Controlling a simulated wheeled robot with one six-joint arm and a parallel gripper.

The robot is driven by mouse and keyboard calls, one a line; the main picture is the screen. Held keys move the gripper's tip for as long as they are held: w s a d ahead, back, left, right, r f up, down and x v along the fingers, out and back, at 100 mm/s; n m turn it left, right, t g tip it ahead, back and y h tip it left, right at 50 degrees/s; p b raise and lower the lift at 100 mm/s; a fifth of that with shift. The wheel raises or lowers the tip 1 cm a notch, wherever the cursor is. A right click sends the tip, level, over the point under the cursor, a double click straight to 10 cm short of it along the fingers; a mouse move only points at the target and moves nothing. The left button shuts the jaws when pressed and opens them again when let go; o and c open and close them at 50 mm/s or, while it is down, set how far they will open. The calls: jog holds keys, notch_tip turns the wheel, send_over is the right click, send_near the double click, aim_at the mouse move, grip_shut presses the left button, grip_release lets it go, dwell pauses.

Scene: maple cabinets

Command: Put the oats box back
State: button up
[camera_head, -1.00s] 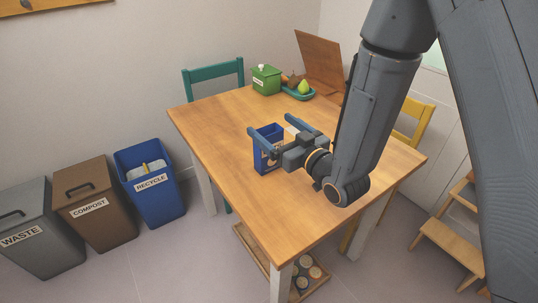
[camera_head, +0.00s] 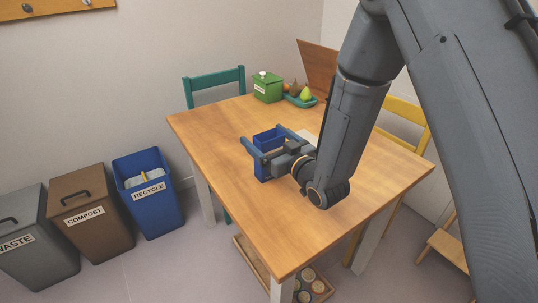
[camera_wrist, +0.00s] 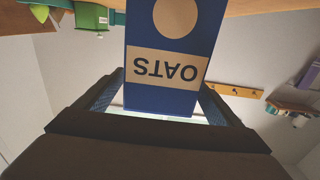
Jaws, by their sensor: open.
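The oats box (camera_head: 262,168) is blue and stands upright on the wooden table (camera_head: 225,130), near its middle. In the wrist view the oats box (camera_wrist: 165,100) shows its OATS label upside down, with a tan disc beyond it. My gripper (camera_head: 262,136) is open, with its blue-grey fingers reaching along either side of the upper part of the box. In the wrist view, a finger lies at each side of the box; I cannot tell whether either touches it. My gripper hides part of the box in the head view.
A green box (camera_head: 268,87) and a tray of fruit (camera_head: 300,100) stand at the table's back. Teal (camera_head: 215,80) and yellow (camera_head: 408,122) chairs flank the table. Waste, compost and recycle bins (camera_head: 148,190) stand at left. Jars sit in a low tray (camera_head: 255,262) under the table.

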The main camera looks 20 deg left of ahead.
jog(key=shift+x, duration=1.1)
jog(key=c, duration=1.7)
jog(key=shift+r, duration=0.15)
